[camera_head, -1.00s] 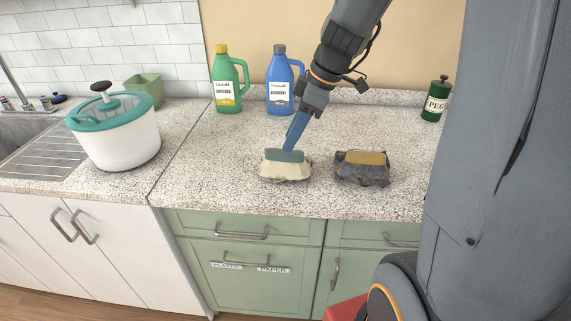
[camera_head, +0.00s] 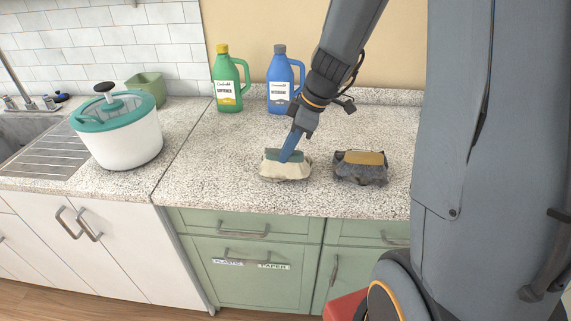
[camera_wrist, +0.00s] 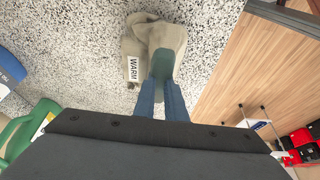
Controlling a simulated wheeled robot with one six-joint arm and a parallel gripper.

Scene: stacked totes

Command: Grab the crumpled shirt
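A crumpled cream cloth bundle (camera_head: 285,172) with a teal patch on top lies on the speckled counter. In the wrist view the cloth (camera_wrist: 135,48) shows a label reading WARM, with the teal part (camera_wrist: 161,64) toward the fingers. A dark grey crumpled bundle (camera_head: 361,174) with a yellow top lies to its right. My gripper (camera_head: 284,157) points down at the cream bundle, its blue tips at the teal part. In the wrist view the fingers (camera_wrist: 160,86) stand a little apart, with teal material at their tips. Whether they squeeze it is unclear.
Green (camera_head: 227,85) and blue (camera_head: 280,85) bottles stand behind the bundles. A white tub with a teal lid (camera_head: 122,140) and a green container (camera_head: 146,90) stand to the left beside the sink. Bare counter lies left of the cream bundle. Green cabinet fronts (camera_head: 255,270) are below.

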